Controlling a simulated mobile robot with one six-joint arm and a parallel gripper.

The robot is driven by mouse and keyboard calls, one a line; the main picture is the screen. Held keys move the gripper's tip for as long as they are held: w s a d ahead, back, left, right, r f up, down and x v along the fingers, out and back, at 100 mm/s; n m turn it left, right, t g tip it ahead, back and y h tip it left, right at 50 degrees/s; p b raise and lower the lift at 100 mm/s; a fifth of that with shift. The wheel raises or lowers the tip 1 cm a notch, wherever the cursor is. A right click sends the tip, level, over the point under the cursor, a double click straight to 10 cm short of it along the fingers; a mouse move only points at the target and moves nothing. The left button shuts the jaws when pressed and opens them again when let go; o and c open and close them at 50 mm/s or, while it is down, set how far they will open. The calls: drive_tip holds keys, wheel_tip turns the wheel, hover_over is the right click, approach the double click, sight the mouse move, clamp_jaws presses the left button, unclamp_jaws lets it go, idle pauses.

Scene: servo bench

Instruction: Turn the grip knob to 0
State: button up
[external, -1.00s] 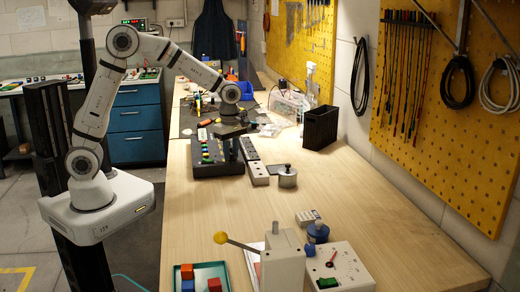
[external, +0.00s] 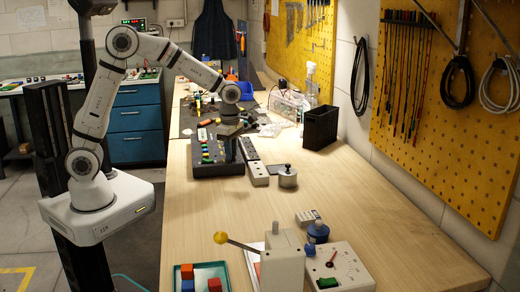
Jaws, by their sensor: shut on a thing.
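A dark control box (external: 212,171) with a row of coloured buttons (external: 205,150) stands on the bench. My gripper (external: 229,146) points down at the back right part of this box. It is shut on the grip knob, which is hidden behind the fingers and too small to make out. The knob's setting and its 0 mark cannot be read from here.
Grey socket strips (external: 257,172) and a metal pot (external: 287,177) stand right of the box. A black bin (external: 320,128) is farther back. A lever unit (external: 282,262), a dial box (external: 345,270) and a tray (external: 225,271) are in front. The middle bench is clear.

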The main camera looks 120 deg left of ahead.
drive_tip(key=o, duration=1)
drive_tip(key=shift+r, duration=0.15)
wheel_tip(320, 180, up, 8)
drive_tip(key=shift+f, duration=0.2)
